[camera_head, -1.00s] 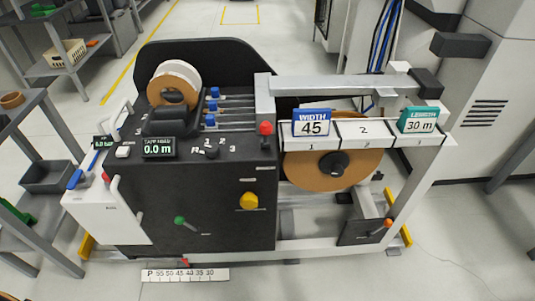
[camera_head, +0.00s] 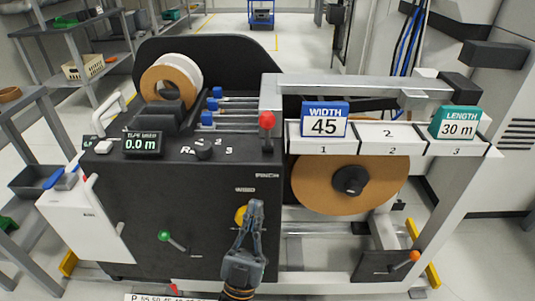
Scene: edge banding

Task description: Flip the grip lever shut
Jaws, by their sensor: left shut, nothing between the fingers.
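The dark machine front (camera_head: 130,215) carries several controls, and I cannot read which one is labelled as the grip lever. A green-knobbed lever (camera_head: 166,237) sits low on the front, its arm slanting down to the right. A red-knobbed lever (camera_head: 266,120) stands upright at the top right of the housing. An orange-knobbed lever (camera_head: 413,256) is at the lower right. My left gripper (camera_head: 254,206) is shut and empty, pointing up in front of a yellow knob (camera_head: 240,214) and partly hiding it. I cannot tell whether they touch. My right gripper is not in view.
A brown tape roll (camera_head: 320,185) hangs below the numbered white shelf, which holds the blue width sign (camera_head: 325,120) and green length sign (camera_head: 456,122). A display (camera_head: 141,144) reads 0.0 m. A white box (camera_head: 80,225) juts out at left.

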